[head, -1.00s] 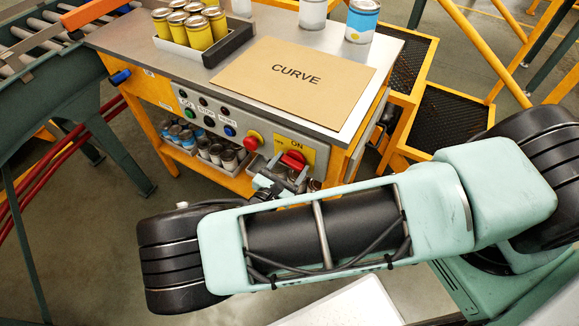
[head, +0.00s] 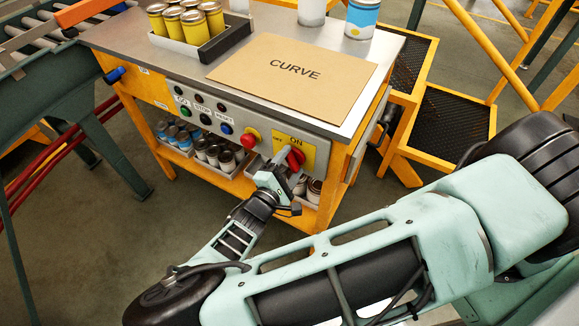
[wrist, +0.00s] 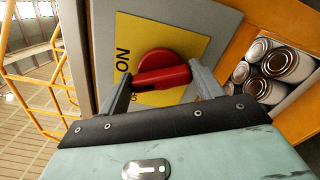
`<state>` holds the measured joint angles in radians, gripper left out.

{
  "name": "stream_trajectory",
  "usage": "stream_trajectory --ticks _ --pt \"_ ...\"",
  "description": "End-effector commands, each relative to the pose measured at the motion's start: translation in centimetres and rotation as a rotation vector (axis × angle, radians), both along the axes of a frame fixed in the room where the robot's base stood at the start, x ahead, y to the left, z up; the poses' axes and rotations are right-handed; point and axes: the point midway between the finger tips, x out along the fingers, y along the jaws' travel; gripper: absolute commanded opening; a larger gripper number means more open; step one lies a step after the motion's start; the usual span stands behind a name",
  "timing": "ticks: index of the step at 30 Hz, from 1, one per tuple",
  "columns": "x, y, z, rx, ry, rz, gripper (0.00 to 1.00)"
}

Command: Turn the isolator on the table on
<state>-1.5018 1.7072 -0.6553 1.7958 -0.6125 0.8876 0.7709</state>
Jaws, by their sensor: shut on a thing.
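The isolator is a red rotary handle (head: 296,157) on a yellow plate (head: 308,150) at the right end of the table's front panel. ON is printed at the top of the plate and OFF at its left. My gripper (head: 287,163) reaches it from the front. In the wrist view my gripper (wrist: 160,85) is shut on the red handle (wrist: 162,79), one finger at each end of its bar. There the bar lies nearly level in the picture, its left end on the side of the ON lettering, slightly tilted. The fingers partly hide the plate in the head view.
A red stop knob (head: 250,138) and several push buttons sit left of the isolator. Cans (head: 222,156) stand on the shelf below.

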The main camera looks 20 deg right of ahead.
Motion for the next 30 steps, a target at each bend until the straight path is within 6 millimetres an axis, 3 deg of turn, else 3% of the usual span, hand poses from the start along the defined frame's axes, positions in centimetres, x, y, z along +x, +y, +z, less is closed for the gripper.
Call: stream_trajectory --ticks 15,30 --pt "-0.12 0.01 -0.36 0.228 -0.313 0.001 0.43" --pt "-0.13 0.01 -0.32 0.293 -0.399 0.0 0.43"
